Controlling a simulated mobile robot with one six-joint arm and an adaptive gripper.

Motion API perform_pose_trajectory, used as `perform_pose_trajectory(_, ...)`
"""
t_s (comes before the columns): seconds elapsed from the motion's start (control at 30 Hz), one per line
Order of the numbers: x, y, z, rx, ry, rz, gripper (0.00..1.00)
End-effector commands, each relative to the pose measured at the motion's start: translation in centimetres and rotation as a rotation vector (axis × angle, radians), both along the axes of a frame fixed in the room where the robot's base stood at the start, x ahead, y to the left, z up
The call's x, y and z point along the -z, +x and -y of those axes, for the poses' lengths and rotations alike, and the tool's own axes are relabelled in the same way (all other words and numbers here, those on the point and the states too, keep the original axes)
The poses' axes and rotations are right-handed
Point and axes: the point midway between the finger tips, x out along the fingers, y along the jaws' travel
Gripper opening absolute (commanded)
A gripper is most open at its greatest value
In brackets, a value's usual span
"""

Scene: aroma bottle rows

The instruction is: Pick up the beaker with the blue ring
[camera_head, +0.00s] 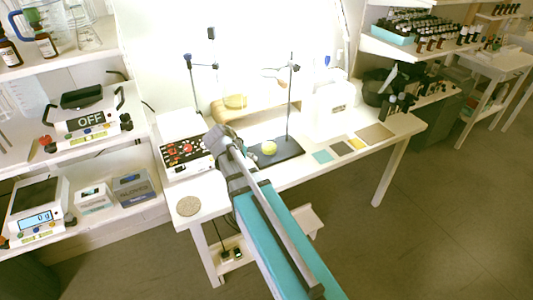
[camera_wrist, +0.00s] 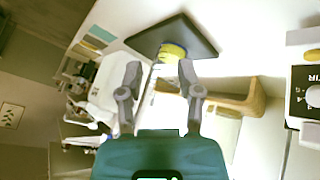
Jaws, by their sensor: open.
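A small yellow round vessel (camera_head: 269,147) stands on the black base of a rod stand (camera_head: 284,153) on the white bench. It also shows in the wrist view (camera_wrist: 172,51), beyond my fingertips, with what looks like a thin bluish band; I cannot tell for sure that it is the blue-ringed beaker. My gripper (camera_wrist: 160,66) is open and empty, its two fingers apart, with the vessel and black base ahead of them. In the head view my arm reaches over the bench's front edge, left of the stand; the fingertips are hard to make out there.
A wooden riser (camera_head: 257,113) with a yellow dish (camera_head: 235,101) is behind. Flat coloured squares (camera_head: 341,148) lie to the right. A round cork-like mat (camera_head: 188,206) lies at the front left.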

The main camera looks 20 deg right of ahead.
Motion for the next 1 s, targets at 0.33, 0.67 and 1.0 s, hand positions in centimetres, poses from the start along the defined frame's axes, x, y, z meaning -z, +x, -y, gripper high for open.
perform_pose_trajectory(0.33, 0.4, 9.2, 2.6, 0.227, -0.258, 0.438, 0.46)
perform_pose_trajectory(0.67, -0.8, 11.9, 2.9, 0.272, -0.325, 0.623, 0.46)
perform_pose_trajectory(1.0, -0.8, 11.9, 2.9, 0.273, -0.326, 0.625, 0.46)
